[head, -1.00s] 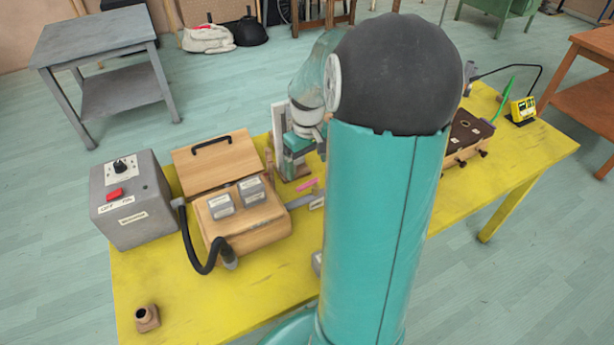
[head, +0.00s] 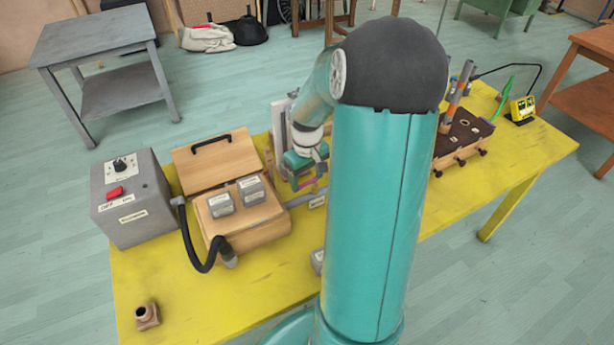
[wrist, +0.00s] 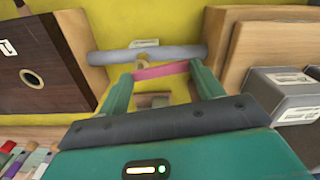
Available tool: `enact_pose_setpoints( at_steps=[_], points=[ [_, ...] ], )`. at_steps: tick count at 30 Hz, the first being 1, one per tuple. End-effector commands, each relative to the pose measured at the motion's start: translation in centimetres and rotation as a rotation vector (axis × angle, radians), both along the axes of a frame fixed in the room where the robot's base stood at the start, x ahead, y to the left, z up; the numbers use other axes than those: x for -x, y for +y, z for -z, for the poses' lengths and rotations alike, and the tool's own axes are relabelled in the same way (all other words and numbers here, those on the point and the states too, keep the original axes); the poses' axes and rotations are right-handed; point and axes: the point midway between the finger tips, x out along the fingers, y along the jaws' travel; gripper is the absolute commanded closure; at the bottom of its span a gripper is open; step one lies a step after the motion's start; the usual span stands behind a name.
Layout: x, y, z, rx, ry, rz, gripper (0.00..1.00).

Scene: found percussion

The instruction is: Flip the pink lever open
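The pink lever (wrist: 160,71) lies crosswise between my fingertips in the wrist view, beside a small brass-coloured valve body (wrist: 143,67) on a grey pipe (wrist: 180,52). My gripper (wrist: 163,75) is open, with one teal finger near each end of the lever. I cannot tell whether either finger touches it. In the head view my gripper (head: 308,181) is low over the yellow table, right of the wooden box, and mostly hides the lever.
A wooden box (head: 262,225) with an open lid and grey blocks stands left of my gripper. A dark-topped box (head: 462,135) stands to the right, with upright tubes. A grey control box (head: 130,200) is at the far left. The table's front left (head: 200,310) is mostly clear.

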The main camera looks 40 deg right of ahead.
Motion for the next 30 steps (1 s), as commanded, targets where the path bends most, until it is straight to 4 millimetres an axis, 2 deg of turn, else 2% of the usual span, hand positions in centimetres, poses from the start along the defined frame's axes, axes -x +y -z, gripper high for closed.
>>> enact_pose_setpoints(
  at_steps=[12,21,22,24,25,30],
  points=[
    [-0.52,-0.04,-0.03,0.0,0.0,0.168,0.56],
    [-0.52,-0.1,-0.05,0.0,-0.001,0.182,0.56],
    [-0.53,-0.1,-0.06,0.0,-0.001,0.182,0.3],
    [-0.52,-0.1,-0.06,0.0,-0.001,0.182,0.16],
    [-0.52,-0.11,-0.05,0.0,-0.001,0.182,0.12],
    [-0.51,-0.11,-0.04,0.0,-0.001,0.181,0.12]
  ],
)
